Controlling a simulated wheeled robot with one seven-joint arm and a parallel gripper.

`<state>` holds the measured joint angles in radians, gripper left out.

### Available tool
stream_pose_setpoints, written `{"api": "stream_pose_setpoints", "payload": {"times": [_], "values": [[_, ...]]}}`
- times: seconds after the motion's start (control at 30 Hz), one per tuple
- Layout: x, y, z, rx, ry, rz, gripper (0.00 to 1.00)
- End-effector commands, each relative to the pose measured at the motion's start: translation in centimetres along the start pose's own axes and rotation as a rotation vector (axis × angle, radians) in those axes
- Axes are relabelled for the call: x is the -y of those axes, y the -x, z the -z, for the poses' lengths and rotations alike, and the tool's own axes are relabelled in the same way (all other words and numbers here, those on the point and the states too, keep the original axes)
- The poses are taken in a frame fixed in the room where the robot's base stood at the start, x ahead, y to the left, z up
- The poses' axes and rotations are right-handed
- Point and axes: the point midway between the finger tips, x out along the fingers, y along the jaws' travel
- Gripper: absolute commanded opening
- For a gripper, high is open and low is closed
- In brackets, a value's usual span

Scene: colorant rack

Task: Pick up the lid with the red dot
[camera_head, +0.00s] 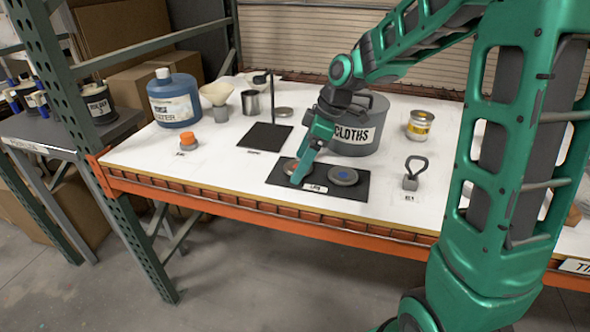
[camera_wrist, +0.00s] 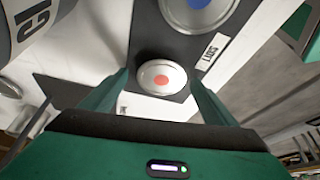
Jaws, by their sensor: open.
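The lid with the red dot (camera_wrist: 162,78) is a round silver disc lying on a black mat (camera_wrist: 150,36). In the head view this lid (camera_head: 290,168) is partly hidden behind my gripper (camera_head: 300,178), at the left of the mat (camera_head: 283,182). A second lid with a blue dot (camera_head: 343,176) lies to its right; it also shows at the top of the wrist view (camera_wrist: 197,10). My gripper (camera_wrist: 158,76) is open, its fingers on either side of the red-dot lid in the wrist view. I cannot tell whether they touch it.
A grey CLOTHS bin (camera_head: 358,128) stands close behind the mat. A grey weight with a loop handle (camera_head: 411,178) is to the right. An orange-capped item (camera_head: 187,141), a blue jug (camera_head: 174,100) and a stand on a black base (camera_head: 264,137) are to the left. The shelf's orange front edge (camera_head: 250,208) is near.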

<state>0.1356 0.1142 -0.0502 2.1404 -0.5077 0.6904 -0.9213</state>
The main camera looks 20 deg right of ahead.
Motion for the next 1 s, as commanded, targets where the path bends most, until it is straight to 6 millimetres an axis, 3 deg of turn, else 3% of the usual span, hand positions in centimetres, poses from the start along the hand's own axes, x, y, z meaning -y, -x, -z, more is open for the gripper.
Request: {"api": "stream_pose_setpoints", "payload": {"times": [0.2,0.37,0.4,0.77,1.0], "values": [[0.0,-0.1,0.0,0.0,0.0,0.0,0.81],[0.0,-0.1,0.0,0.0,-0.001,0.0,0.43],[0.0,0.0,0.0,0.0,-0.001,0.0,0.4],[0.0,0.1,0.0,0.0,-0.001,0.0,0.4],[-0.1,1.5,0.6,0.0,-0.001,-0.002,0.4]]}}
